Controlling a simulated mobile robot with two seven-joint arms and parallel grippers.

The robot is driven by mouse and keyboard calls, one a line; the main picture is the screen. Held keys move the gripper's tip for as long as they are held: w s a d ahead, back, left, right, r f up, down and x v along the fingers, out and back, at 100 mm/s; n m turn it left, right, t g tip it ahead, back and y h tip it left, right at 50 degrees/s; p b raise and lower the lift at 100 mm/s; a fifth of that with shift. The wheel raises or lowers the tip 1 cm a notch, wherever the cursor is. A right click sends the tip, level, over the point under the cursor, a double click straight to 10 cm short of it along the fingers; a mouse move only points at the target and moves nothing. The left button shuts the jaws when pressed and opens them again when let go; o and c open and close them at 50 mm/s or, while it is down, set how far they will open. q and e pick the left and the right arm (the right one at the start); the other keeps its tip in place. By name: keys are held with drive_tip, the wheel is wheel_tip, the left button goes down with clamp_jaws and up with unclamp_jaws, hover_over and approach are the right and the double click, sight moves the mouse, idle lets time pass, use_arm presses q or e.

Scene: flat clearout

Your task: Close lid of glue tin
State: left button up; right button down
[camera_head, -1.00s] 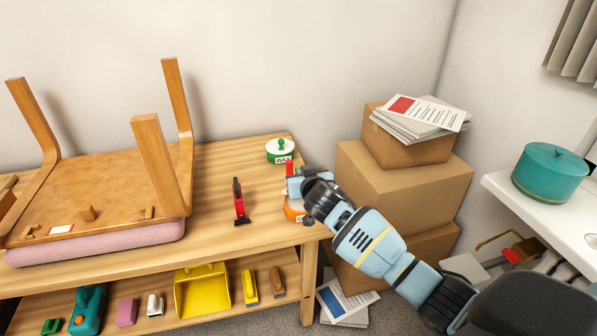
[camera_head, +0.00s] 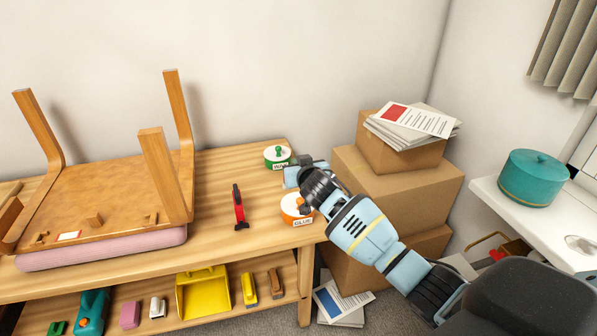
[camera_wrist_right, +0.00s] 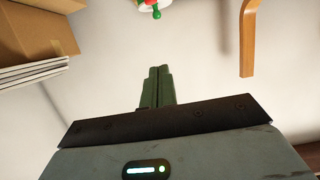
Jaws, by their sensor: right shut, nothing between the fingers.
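The glue tin (camera_head: 291,217) is orange with a white label and stands near the right front corner of the wooden workbench. Its top looks pale and level, as if the lid lies on it, but my right wrist hides part of it. My right gripper (camera_head: 303,173) is just behind and above the tin, apart from it as far as I can tell. In the right wrist view its fingers (camera_wrist_right: 159,78) are together with nothing between them. The glue tin cannot be made out in that view. My left gripper is not in view.
A green wax tin (camera_head: 277,158) stands behind the glue tin. A red-and-black clamp (camera_head: 239,207) lies to the left, beside an upturned stool (camera_head: 110,195). Stacked cardboard boxes (camera_head: 400,190) stand right of the bench (camera_head: 225,170). A teal pot (camera_head: 535,180) is on the white counter at right.

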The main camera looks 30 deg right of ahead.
drive_tip(key=s+a+f, duration=0.2)
drive_tip(key=s+f, duration=0.2)
drive_tip(key=s, duration=0.5)
drive_tip(key=shift+b, duration=0.3)
drive_tip(key=shift+f, duration=0.1)
drive_tip(key=shift+a, duration=0.1)
